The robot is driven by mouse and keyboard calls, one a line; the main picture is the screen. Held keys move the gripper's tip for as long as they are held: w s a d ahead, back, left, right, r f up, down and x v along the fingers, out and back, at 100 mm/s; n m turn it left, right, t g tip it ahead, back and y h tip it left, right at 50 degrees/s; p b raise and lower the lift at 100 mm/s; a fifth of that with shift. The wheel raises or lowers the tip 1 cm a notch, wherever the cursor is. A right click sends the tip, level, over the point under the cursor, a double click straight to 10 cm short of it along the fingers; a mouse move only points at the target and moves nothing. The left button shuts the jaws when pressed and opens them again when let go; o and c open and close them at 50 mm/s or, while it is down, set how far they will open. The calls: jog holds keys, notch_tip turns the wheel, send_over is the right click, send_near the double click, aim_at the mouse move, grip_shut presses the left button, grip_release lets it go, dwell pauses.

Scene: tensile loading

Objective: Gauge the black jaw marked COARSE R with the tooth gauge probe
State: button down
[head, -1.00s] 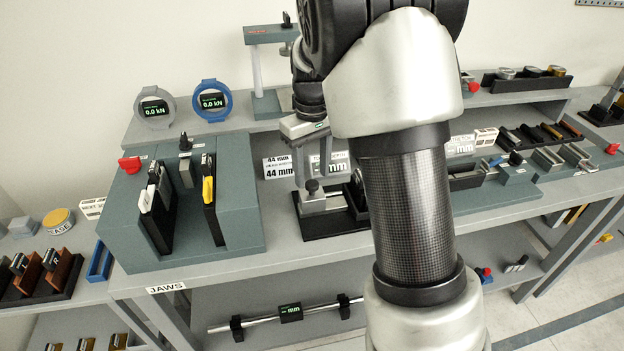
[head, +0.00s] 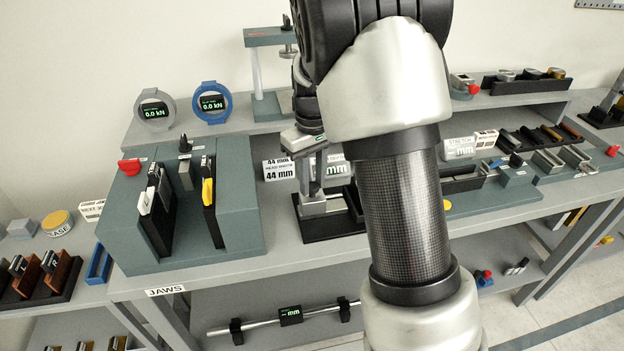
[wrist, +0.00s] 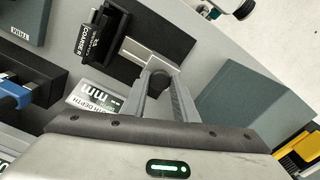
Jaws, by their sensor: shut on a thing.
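The black jaw marked COARSE R (wrist: 92,42) sits on the tooth gauge's black base (wrist: 165,42) in the wrist view. In the head view my arm hides most of it. The tooth gauge probe is a silver slide (wrist: 142,52) with a dark knob, lying beside the jaw on the base. The slide (head: 313,208) also shows in the head view. My gripper (wrist: 160,80) is shut on the probe's knob, with one finger on each side. The fingers (head: 312,180) hide part of the knob. Whether the probe tip touches the jaw teeth I cannot tell.
A white tooth depth display (wrist: 92,95) stands beside the gauge. The green jaw rack (head: 240,225) with black jaws is at the left. A grey-green block (wrist: 250,110) lies right of my fingers in the wrist view. The bench front edge is clear.

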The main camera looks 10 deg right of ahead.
aim_at(327, 196)
jog(key=d, duration=0.3)
jog(key=shift+d, duration=0.4)
jog(key=c, duration=1.4)
grip_release()
jog(key=shift+a, duration=0.1)
notch_tip(327, 196, up, 18)
jog(key=p, duration=0.2)
jog(key=shift+f, duration=0.25)
